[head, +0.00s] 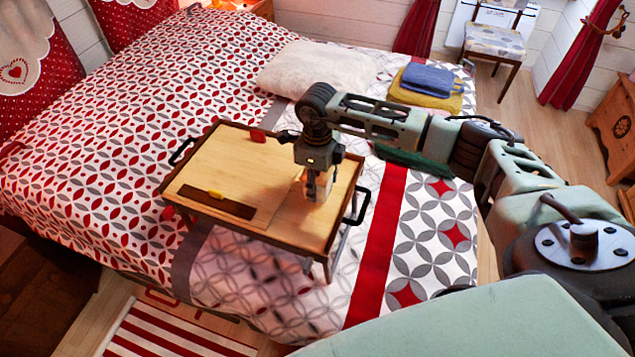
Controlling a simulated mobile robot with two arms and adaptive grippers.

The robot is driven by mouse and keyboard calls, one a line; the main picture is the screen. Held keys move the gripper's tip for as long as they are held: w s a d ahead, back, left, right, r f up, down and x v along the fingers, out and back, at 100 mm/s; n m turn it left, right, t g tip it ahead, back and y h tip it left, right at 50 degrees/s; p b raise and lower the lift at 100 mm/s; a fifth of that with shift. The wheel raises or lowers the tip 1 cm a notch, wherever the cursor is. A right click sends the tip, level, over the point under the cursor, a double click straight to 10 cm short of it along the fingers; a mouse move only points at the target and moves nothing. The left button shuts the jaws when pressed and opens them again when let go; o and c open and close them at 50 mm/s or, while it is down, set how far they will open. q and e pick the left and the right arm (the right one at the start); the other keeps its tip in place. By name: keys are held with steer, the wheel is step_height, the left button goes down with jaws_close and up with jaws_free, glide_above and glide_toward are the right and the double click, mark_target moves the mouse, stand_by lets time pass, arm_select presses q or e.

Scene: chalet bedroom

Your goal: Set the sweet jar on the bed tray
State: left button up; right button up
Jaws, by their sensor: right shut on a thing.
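The bed tray (235,160) is a light wooden top with dark edges, black side handles and legs, standing on the bed. My right gripper (318,190) points down over the right part of the tray. It is shut on a small pale thing, seemingly the sweet jar (324,184), mostly hidden by the fingers. The jar is at or just above the tray top; I cannot tell whether it touches. My left gripper is not in view.
A white pillow (315,68) and folded blue and yellow cloths (428,80) lie behind. The tray's middle is clear.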

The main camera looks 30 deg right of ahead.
steer(key=shift+f, duration=0.85)
steer(key=shift+f, duration=0.15)
steer(key=o, duration=1.5)
steer(key=shift+o, duration=0.2)
